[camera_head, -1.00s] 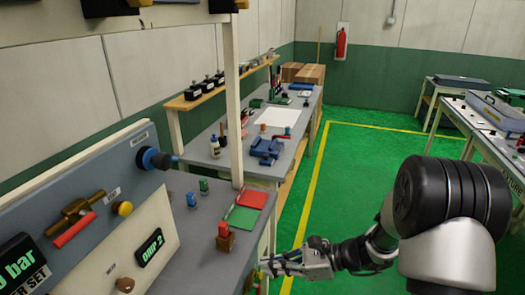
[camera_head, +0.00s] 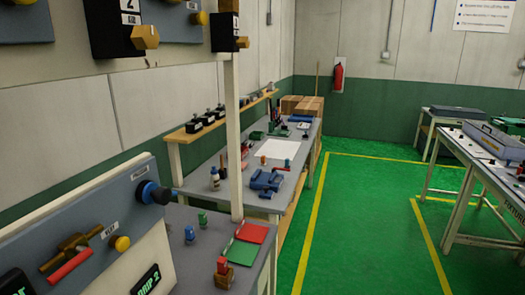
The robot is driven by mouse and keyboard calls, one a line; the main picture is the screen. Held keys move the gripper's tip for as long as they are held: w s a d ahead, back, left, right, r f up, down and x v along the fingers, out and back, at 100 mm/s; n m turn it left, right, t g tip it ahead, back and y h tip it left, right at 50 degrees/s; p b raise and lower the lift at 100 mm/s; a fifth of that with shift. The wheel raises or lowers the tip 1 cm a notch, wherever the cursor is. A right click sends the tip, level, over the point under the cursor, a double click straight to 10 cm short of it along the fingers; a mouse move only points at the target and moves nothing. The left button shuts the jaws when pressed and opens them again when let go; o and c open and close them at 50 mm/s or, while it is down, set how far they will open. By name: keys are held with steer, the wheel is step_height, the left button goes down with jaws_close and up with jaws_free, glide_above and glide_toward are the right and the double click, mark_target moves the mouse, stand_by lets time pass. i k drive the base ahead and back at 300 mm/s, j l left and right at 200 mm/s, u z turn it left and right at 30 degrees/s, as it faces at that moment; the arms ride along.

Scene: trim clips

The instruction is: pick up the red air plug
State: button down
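A small red plug (camera_head: 221,265), which looks like the red air plug, stands upright on a brown block (camera_head: 223,280) near the front right corner of the near bench. Whether it sits in the block or on top of it is too small to tell. A blue plug (camera_head: 189,234) and a green plug (camera_head: 202,218) stand farther back on the same bench. My gripper is out of view.
A panel with a blue knob (camera_head: 148,192) and a red-handled valve (camera_head: 68,267) stands at left. Green floor (camera_head: 370,220) is open at right.

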mark_target(222, 262)
steer(key=l+u, duration=0.7)
steer(key=u, duration=0.2)
steer(key=k+l+u, duration=0.15)
steer(key=u, duration=0.35)
steer(key=k+l+u, duration=0.2)
steer(key=l+u, duration=0.25)
steer(key=k+l, duration=0.45)
